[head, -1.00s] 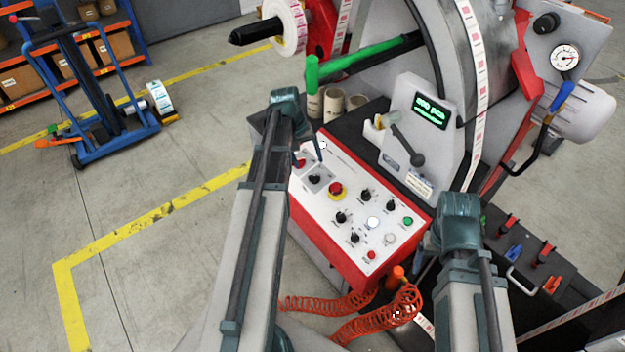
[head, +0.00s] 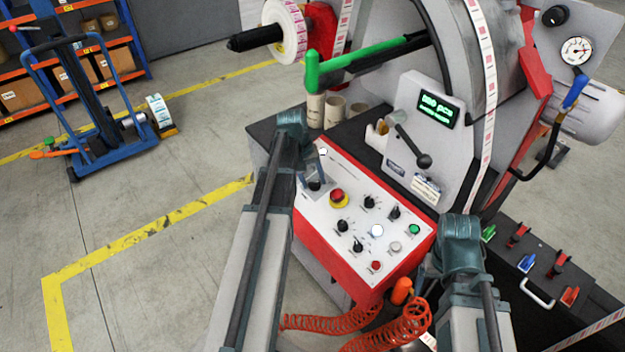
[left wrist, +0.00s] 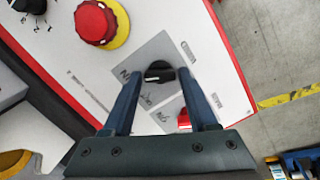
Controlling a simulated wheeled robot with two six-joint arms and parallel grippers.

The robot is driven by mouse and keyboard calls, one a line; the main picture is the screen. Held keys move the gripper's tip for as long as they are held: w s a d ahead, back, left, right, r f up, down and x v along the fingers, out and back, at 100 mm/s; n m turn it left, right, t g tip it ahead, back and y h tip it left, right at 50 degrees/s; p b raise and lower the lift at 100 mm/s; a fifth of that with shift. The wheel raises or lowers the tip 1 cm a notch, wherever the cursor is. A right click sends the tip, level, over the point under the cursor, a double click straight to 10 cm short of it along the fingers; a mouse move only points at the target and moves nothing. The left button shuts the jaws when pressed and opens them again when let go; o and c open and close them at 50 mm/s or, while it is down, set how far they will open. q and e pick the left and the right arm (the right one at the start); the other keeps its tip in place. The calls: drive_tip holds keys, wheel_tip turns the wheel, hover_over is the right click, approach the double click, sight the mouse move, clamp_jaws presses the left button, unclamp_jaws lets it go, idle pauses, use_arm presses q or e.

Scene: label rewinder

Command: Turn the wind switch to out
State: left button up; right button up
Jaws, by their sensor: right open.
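The wind switch (left wrist: 158,73) is a black knob on a grey plate (left wrist: 150,55) in the left wrist view. Lettering lies beside it, but I cannot read the set position surely. In the head view the switch (head: 315,184) is at the panel's upper left, partly covered by my left gripper (head: 319,168). In the left wrist view my left gripper (left wrist: 161,76) is open, its fingertips on either side of the knob with small gaps. I cannot tell whether they touch the plate. My right gripper (head: 436,264) is near the panel's right edge, mostly hidden by its wrist.
The white control panel (head: 335,215) has a red stop button (head: 337,195) near the switch, with several other knobs and buttons. A red button (left wrist: 184,117) sits close to the left gripper's finger. Orange coiled hoses (head: 330,322) hang below. A lever (head: 424,160) stands behind the panel.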

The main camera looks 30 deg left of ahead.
use_arm(q)
clamp_jaws()
drive_tip(key=shift+n, duration=0.3)
drive_tip(key=n, duration=0.4)
drive_tip(key=shift+s+a+n+t, duration=0.1)
drive_tip(key=shift+n+t, duration=0.2)
drive_tip(key=shift+n, duration=0.1)
drive_tip(key=n, duration=0.3)
drive_tip(key=n+b, duration=0.1)
drive_tip(key=n, duration=0.2)
drive_tip(key=shift+s+t+h, duration=0.1)
drive_tip(key=shift+t+h, duration=0.2)
drive_tip(key=shift+t, duration=0.1)
drive_tip(key=shift+n, duration=0.4)
drive_tip(key=shift+o, duration=2.2)
unclamp_jaws()
